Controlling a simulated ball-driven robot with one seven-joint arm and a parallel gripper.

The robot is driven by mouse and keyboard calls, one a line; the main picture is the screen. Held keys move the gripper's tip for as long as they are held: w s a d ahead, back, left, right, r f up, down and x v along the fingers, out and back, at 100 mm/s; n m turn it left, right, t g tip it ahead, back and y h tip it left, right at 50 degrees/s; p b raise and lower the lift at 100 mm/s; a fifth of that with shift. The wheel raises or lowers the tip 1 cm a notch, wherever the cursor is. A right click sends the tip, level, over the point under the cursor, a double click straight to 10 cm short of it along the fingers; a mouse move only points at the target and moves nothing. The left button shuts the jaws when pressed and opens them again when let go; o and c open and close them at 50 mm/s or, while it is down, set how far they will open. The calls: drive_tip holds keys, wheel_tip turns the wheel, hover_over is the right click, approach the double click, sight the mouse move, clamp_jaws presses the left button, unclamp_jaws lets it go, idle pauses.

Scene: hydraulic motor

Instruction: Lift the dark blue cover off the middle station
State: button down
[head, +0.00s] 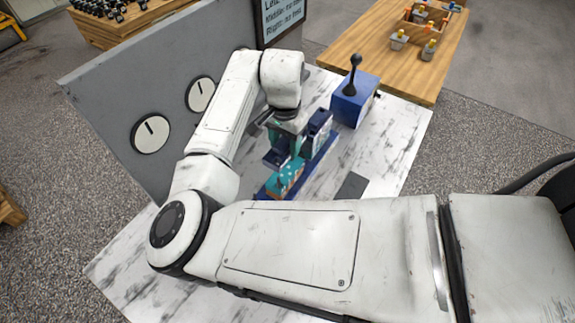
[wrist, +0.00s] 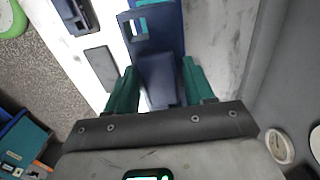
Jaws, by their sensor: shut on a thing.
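My gripper (head: 286,138) is over the blue base (head: 328,158) on the marble-patterned table. It is shut on a dark blue cover (head: 276,158), which also shows between the green fingers in the wrist view (wrist: 160,82). In the head view the cover appears just above and behind an exposed teal station (head: 286,178) at the near end of the base. Whether the cover is clear of the middle station cannot be told, as my gripper hides that spot. Another dark blue cover (head: 319,124) stands at the far end of the base.
A blue box with a black lever (head: 352,106) stands behind the base. A flat dark grey plate (head: 352,187) lies to the right. A grey panel with round gauges (head: 151,133) rises at the left. The table's right side (head: 395,160) is mostly free.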

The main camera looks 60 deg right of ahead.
sight(285, 142)
drive_tip(key=shift+r, duration=1.85)
drive_tip(key=shift+d+f, duration=0.1)
